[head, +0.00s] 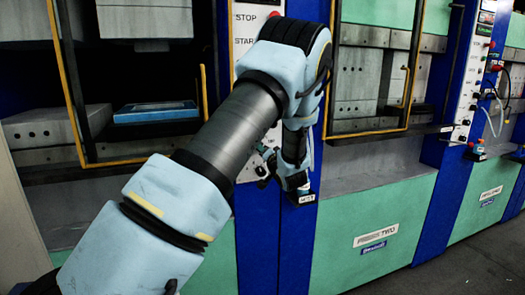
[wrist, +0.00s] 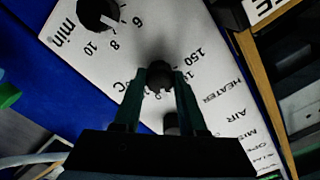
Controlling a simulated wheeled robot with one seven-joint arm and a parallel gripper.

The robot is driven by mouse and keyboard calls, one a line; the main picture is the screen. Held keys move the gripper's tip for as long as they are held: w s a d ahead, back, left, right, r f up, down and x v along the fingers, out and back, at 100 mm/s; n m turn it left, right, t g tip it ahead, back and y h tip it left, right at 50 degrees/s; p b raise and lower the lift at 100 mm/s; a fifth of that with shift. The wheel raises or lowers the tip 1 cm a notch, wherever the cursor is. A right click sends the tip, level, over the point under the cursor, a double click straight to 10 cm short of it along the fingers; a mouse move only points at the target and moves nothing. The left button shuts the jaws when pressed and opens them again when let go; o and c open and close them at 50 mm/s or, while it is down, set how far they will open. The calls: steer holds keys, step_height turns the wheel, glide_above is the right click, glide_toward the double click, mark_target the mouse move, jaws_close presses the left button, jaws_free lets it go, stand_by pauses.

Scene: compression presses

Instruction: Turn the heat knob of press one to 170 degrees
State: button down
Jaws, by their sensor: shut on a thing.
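The heat knob (wrist: 160,77), small, round and black, sits on the white control panel (wrist: 215,85) in the wrist view. A °C mark and a scale showing 150 lie around it. The fingers of my gripper (wrist: 163,80) are shut on the knob, one on each side. The knob's pointer and part of its scale are hidden by the fingers, so its setting cannot be read. In the head view my arm covers most of the control panel (head: 244,25), leaving its STOP and START labels visible; the knob is hidden there.
A black minute knob (wrist: 98,14) lies up-left of the heat knob. In the head view, press two's sign (head: 376,236) is on the green front at right, with another control panel (head: 472,75) beyond. An open yellow-edged guard (head: 205,110) stands left of my arm.

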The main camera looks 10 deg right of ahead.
steer(key=shift+f, duration=0.1)
steer(key=shift+c, duration=2.3)
jaws_free()
steer(key=s+d+b, duration=0.1)
steer(key=s+b, duration=0.2)
steer(key=s, duration=0.7)
steer(key=shift+s+d+b, duration=0.2)
steer(key=shift+s+b, duration=0.1)
steer(key=shift+s, duration=0.1)
